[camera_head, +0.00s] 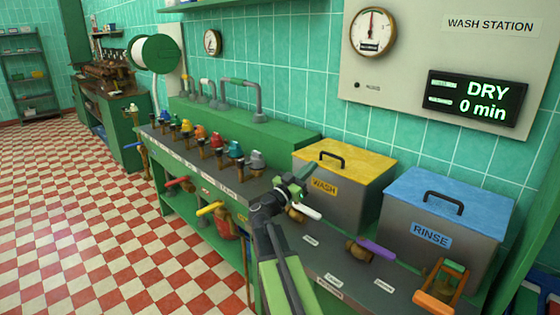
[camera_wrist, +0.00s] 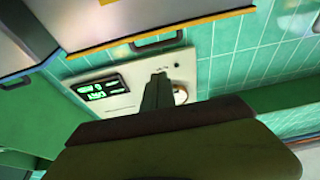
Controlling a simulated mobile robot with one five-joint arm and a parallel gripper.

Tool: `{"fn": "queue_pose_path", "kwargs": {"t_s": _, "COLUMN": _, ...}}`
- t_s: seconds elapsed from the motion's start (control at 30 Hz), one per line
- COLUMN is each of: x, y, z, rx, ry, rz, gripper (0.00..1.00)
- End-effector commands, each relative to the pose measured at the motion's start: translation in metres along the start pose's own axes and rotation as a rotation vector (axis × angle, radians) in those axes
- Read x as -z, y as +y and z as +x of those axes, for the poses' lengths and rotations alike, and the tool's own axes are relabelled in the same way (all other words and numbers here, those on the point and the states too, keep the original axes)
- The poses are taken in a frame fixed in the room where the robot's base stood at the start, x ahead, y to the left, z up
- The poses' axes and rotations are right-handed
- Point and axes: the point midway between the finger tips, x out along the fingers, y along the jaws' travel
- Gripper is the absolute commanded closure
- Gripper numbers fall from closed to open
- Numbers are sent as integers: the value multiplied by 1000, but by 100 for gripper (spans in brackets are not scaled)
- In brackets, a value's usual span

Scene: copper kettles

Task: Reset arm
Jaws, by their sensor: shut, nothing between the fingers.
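My arm rises from the bottom of the head view. My gripper (camera_head: 303,175) is raised over the bench, in front of the yellow-lidded WASH tank (camera_head: 318,178). It looks closed and empty. In the wrist view my gripper (camera_wrist: 158,88) shows as a dark green shape whose narrow tip points at the wall panel. A valve with a white lever (camera_head: 306,211) is partly hidden behind my gripper; whether they touch I cannot tell.
The blue-lidded RINSE tank (camera_head: 445,215) stands to the right, with a purple lever (camera_head: 377,249) and an orange-handled frame (camera_head: 441,287) before it. Several coloured valves (camera_head: 204,139) line the bench at left. The display (camera_head: 476,103) reads DRY, 0 min. The checkered floor (camera_head: 110,240) is clear.

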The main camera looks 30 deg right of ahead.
Motion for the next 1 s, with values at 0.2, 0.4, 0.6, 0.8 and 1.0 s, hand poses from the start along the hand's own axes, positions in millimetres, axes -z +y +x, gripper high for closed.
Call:
{"fn": "queue_pose_path", "kwargs": {"t_s": 0.2, "x": 3, "y": -8, "z": -7, "rx": 14, "ry": 0, "rz": 4, "gripper": 100}}
{"fn": "queue_pose_path", "kwargs": {"t_s": 0.4, "x": -1, "y": -42, "z": -70, "rx": 88, "ry": -104, "rz": 85, "gripper": 100}}
{"fn": "queue_pose_path", "kwargs": {"t_s": 0.6, "x": -67, "y": -36, "z": -144, "rx": 71, "ry": -469, "rz": 52, "gripper": 100}}
{"fn": "queue_pose_path", "kwargs": {"t_s": 0.8, "x": -143, "y": -20, "z": -266, "rx": 191, "ry": -967, "rz": -212, "gripper": 100}}
{"fn": "queue_pose_path", "kwargs": {"t_s": 1.0, "x": -176, "y": 1, "z": -393, "rx": 531, "ry": -1398, "rz": -521, "gripper": 100}}
